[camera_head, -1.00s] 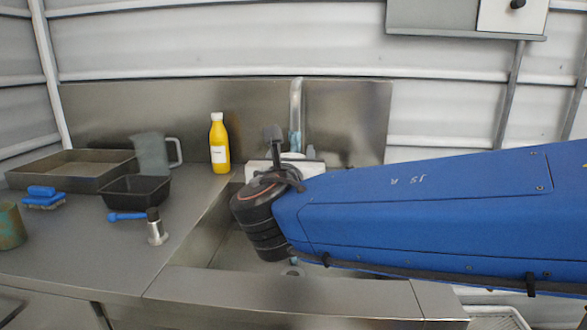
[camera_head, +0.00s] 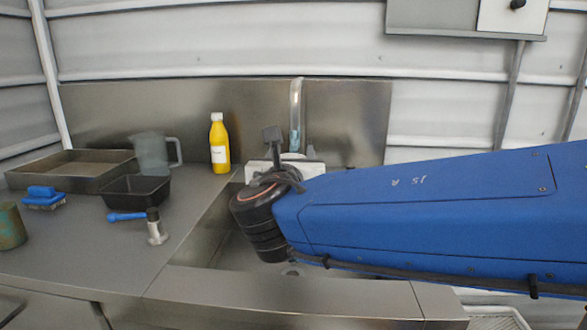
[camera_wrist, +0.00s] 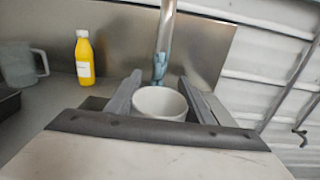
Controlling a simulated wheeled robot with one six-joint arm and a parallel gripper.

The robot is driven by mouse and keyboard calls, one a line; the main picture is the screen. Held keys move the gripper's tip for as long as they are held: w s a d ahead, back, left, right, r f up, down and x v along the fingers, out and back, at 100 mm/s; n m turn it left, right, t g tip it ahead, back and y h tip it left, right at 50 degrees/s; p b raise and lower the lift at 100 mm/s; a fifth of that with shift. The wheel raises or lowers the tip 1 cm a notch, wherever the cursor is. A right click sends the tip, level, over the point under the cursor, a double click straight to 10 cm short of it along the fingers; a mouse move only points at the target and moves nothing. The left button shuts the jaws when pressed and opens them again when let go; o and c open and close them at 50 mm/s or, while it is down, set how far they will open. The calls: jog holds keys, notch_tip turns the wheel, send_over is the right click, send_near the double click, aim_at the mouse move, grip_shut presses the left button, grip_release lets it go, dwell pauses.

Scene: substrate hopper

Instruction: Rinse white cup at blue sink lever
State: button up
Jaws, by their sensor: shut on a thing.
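A white cup (camera_wrist: 160,103) shows in the wrist view between the two grey fingers of my gripper (camera_wrist: 158,98), which is shut on it. The cup is upright with its open mouth facing up. The blue sink lever (camera_wrist: 159,68) is on the metal tap pipe just behind the cup in the wrist view. In the head view the tap pipe and blue lever (camera_head: 295,140) stand at the back of the sink (camera_head: 215,245), and my arm hides the cup and most of the gripper. Whether water runs cannot be told.
A yellow bottle (camera_head: 219,145) stands left of the tap. A clear jug (camera_head: 150,155), black tub (camera_head: 135,190), metal tray (camera_head: 70,168), blue brush (camera_head: 42,197) and blue-handled tool (camera_head: 155,228) are on the counter to the left. A metal backsplash (camera_head: 180,115) rises behind.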

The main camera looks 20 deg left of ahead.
dwell(0.3)
jog(key=s+d+r, duration=0.1)
jog(key=s+r, duration=0.3)
jog(key=s, duration=0.1)
jog(key=shift+d, duration=0.15)
dwell(0.4)
dwell(0.6)
